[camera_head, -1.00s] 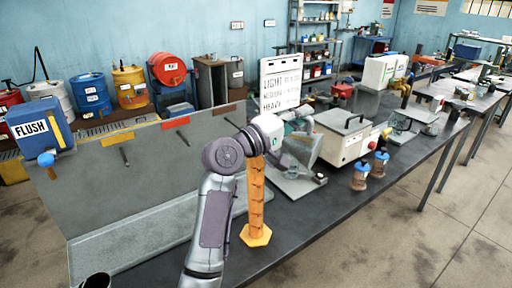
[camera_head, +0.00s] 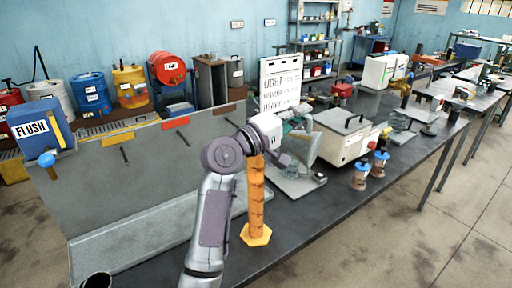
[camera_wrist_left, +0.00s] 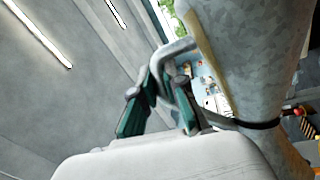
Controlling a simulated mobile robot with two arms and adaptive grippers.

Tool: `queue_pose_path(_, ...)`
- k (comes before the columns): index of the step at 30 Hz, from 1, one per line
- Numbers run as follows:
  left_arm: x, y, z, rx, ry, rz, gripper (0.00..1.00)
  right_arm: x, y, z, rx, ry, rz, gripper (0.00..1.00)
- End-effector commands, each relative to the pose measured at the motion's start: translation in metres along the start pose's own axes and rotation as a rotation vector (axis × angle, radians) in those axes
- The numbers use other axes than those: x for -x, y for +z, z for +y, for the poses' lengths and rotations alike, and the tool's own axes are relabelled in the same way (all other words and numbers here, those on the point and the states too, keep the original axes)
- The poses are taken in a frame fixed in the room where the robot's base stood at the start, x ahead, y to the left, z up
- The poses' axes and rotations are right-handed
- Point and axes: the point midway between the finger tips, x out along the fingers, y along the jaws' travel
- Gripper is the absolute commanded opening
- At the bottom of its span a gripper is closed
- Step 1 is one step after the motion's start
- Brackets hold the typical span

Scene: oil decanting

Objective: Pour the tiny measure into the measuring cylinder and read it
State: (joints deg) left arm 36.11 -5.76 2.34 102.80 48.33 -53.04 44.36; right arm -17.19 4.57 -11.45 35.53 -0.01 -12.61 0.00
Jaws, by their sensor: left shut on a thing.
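The measuring cylinder (camera_head: 256,195) is a tall orange column on a hexagonal foot, upright on the dark bench. My left wrist hides its top in the head view. My left gripper (camera_head: 292,128) is just right of the cylinder's top and is shut on a grey galvanized metal measure (camera_head: 304,146), which is tilted. In the left wrist view the green fingers of the left gripper (camera_wrist_left: 160,98) close on its handle, and the measure's wall (camera_wrist_left: 255,50) fills the upper right. The measure's contents and the cylinder's level are hidden. My right gripper is out of view.
Two small bottles (camera_head: 360,176) stand right of the measure near the bench edge. A cream box machine (camera_head: 343,137) and a lettered white board (camera_head: 281,83) stand behind. A grey backboard and tray (camera_head: 150,236) lie left. The bench (camera_head: 310,222) is clear right of the cylinder's foot.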

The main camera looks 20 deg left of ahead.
Motion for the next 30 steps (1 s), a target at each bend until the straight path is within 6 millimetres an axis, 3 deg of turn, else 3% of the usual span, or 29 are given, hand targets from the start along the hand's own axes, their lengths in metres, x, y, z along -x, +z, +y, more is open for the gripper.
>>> queue_pose_path(30, 0.0009, -0.005, 0.0049, 0.037, 0.017, 0.01, 0.0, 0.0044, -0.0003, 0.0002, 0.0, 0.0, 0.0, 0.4)
